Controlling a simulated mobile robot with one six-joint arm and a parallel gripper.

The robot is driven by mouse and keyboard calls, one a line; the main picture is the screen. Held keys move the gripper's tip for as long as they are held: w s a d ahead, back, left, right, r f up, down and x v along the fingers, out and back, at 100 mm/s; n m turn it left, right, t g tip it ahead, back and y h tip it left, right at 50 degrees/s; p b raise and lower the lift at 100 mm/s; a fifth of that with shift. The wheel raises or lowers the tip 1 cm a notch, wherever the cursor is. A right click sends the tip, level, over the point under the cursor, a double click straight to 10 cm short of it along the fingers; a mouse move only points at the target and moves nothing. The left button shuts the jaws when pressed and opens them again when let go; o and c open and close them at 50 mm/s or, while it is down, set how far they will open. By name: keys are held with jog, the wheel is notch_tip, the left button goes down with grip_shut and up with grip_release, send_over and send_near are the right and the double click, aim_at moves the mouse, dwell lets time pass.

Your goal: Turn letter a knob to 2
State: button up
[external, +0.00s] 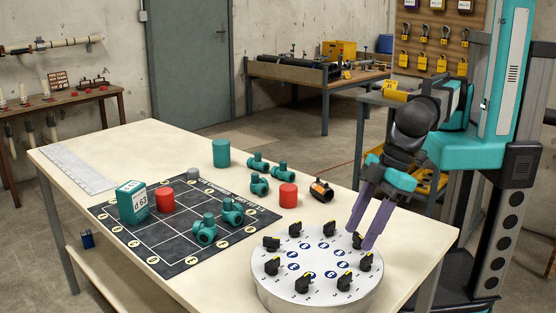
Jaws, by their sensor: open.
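A round light-grey dial plate (316,299) stands at the front right of the table. Several black knobs with yellow marks sit in a ring around its top, with blue round labels inside the ring. The letters on the labels are too small to read, so I cannot tell which knob is a or where it points. My gripper (360,240) has two purple fingers pointing down over the right rear of the plate. Its fingers are apart and empty. The tips are close to a knob (359,240) at the right rear; I cannot tell whether they touch it.
A black grid mat (150,238) lies left of the plate, bearing a teal box (132,202), a red cylinder (165,200) and teal pipe fittings (205,231). A red cylinder (288,195) and a black-orange fitting (321,190) stand behind the plate. The table's near left is clear.

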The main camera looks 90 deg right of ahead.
jog(key=b+v, duration=0.2)
jog(key=v, duration=1.1)
jog(key=shift+s+r, duration=0.2)
dwell(0.4)
